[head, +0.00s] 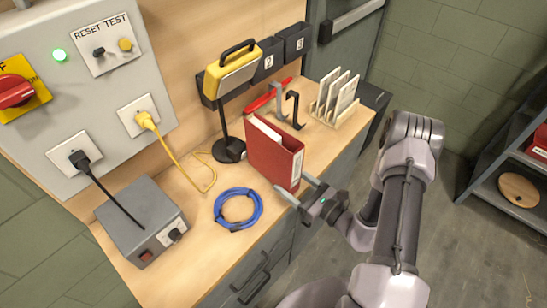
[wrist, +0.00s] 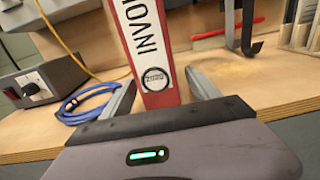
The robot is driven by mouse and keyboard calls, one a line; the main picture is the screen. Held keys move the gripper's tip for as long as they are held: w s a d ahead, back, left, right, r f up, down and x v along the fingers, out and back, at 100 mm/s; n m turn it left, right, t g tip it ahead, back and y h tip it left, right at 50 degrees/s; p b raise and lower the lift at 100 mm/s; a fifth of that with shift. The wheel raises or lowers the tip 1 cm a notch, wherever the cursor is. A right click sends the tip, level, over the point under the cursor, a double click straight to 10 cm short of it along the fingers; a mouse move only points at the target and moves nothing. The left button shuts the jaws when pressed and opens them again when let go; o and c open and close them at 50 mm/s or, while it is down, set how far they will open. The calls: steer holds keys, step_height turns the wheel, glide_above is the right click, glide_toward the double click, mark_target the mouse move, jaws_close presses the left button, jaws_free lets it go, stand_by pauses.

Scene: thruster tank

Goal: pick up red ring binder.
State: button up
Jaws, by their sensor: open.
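The red ring binder (head: 272,155) stands upright on the wooden bench top in the head view, its white papers showing at the open top. In the wrist view the binder's spine (wrist: 145,50) faces me, with a white label reading "INVOI" and "2020". My gripper (head: 299,188) is open at the bench's front edge, just in front of the binder. In the wrist view its two fingers (wrist: 163,95) point toward the binder, with the lower spine between them in the picture. I cannot tell whether the fingertips reach past the spine. The jaws hold nothing.
A coiled blue cable (head: 238,208) lies left of the binder. A grey box (head: 142,218) with a black lead stands further left. A yellow work lamp (head: 230,72) stands behind.

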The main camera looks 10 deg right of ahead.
mark_target(279, 172)
steer(key=x, duration=0.5)
steer(key=shift+s+r+b, duration=0.1)
steer(key=shift+r+b, duration=0.25)
steer(key=shift+r, duration=0.05)
jaws_close()
